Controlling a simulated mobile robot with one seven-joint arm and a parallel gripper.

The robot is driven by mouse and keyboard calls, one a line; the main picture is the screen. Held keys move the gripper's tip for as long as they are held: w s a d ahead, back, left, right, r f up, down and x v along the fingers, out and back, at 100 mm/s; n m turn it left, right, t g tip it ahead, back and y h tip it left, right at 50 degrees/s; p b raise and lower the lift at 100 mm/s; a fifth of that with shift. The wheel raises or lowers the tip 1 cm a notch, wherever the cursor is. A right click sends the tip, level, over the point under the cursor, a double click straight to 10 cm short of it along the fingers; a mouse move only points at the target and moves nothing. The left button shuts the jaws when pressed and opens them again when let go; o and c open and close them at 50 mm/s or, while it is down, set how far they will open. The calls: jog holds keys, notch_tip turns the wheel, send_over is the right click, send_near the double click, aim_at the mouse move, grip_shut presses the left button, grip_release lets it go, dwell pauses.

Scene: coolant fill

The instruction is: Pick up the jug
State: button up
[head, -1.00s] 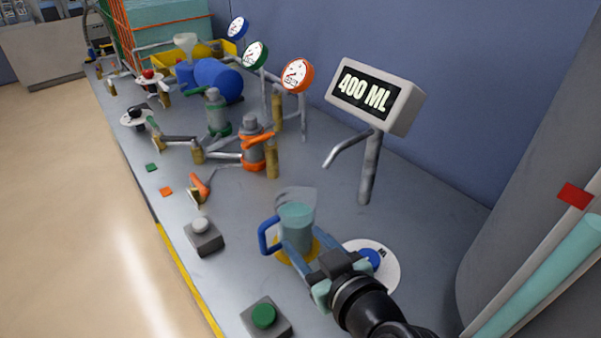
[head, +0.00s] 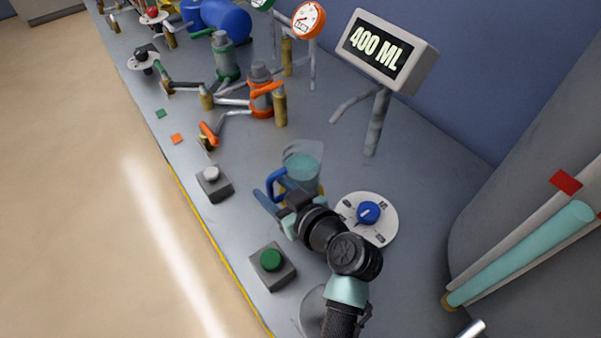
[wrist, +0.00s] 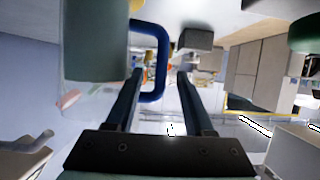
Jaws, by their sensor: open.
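The clear jug (head: 303,160) holds teal liquid and has a blue handle (head: 276,181). It stands upright on the bench, in front of the display post. My gripper (head: 268,190) is open at the handle side of the jug. In the wrist view, the jug body (wrist: 95,45) fills the upper left. The handle's outer bar (wrist: 164,60) shows between my two open fingers (wrist: 160,75), and the left finger overlaps the gap between handle and body. I cannot tell whether a finger touches the handle.
A display (head: 387,48) reads 400 ML. A white dial with a blue knob (head: 368,213) lies right of my gripper. A green button box (head: 271,262) and a grey button box (head: 212,182) stand near the yellow bench edge. Valves and pipes (head: 262,95) stand farther back.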

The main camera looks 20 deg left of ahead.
jog(key=x, duration=0.5)
jog(key=shift+s+d, duration=0.1)
grip_shut()
dwell(1.2)
